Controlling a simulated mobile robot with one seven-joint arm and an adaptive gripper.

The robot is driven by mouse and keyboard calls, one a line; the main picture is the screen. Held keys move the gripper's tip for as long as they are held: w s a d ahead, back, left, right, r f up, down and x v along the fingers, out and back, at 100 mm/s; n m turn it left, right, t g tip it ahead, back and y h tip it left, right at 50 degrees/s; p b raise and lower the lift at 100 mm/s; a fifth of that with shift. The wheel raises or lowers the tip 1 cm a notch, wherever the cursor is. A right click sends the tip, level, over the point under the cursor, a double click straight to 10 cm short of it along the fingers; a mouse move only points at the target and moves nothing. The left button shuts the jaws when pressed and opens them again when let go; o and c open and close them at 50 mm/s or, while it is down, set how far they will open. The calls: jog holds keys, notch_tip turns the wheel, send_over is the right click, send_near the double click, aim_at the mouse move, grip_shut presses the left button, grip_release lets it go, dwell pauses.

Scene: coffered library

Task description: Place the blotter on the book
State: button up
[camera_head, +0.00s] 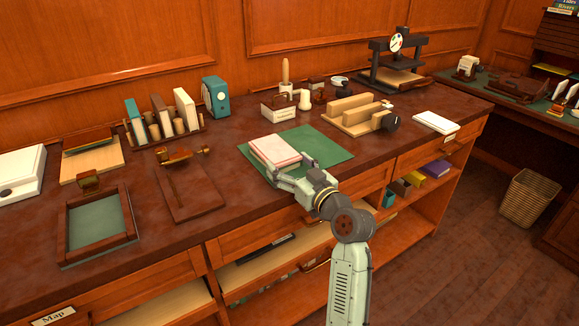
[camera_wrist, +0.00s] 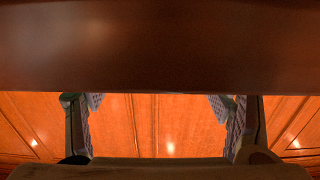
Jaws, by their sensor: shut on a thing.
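A pale pink-and-white slab (camera_head: 275,151), like a book or thick pad, lies over a green mat (camera_head: 327,144) on the worktop. My gripper (camera_head: 292,171) is at its near right side, fingers spread wide and shut on it. I cannot tell whether this slab is the blotter or the book. In the wrist view my two fingers (camera_wrist: 162,105) stand far apart, their tips cut off by a dark brown band (camera_wrist: 160,45). The slab does not show clearly there.
A green-lined wooden tray (camera_head: 68,244) stands front left. Upright books in a rack (camera_head: 163,122), a teal box (camera_head: 215,97) and small desk items stand behind. Bare worktop (camera_head: 240,205) shows left of my gripper.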

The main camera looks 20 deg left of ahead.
jog(key=shift+f, duration=0.85)
jog(key=o, duration=1.2)
jog(key=shift+d, duration=0.1)
jog(key=shift+r, duration=0.35)
jog(key=v, duration=0.4)
jog(key=b+v, duration=0.1)
jog(key=v, duration=0.3)
jog(key=r+b+v, duration=0.1)
jog(key=v, duration=0.3)
jog(key=shift+r, duration=0.15)
